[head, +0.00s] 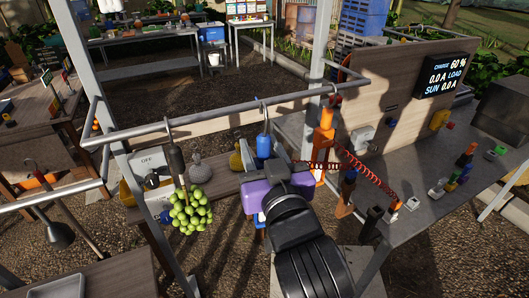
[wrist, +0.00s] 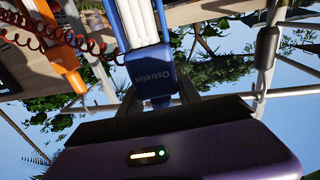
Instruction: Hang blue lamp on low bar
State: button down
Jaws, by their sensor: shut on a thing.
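The blue lamp (head: 263,147) is upright in the middle of the head view, with a thin hook at its top. The hook's tip overlaps a grey bar (head: 215,112) that crosses the view; I cannot tell whether it bears on the bar. A second grey bar (head: 45,198) is at the lower left. My gripper (head: 264,164), with a purple body, is below the first bar and shut on the lamp. In the wrist view, the fingers (wrist: 158,100) flank the lamp's blue and white body (wrist: 150,75). The hook is out of that view.
An orange tool (head: 322,140) hangs to the right, with red coiled cords (head: 365,172) nearby. A workbench (head: 425,190) holds small items. A dark lamp (head: 58,235) hangs at the lower left.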

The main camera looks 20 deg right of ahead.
jog(key=w+f+b, duration=0.2)
jog(key=w, duration=0.5)
jog(key=shift+w+f, duration=0.25)
dwell(0.7)
jog(key=c, duration=0.8)
grip_release()
jog(key=shift+o, duration=0.2)
jog(key=shift+f, duration=0.1)
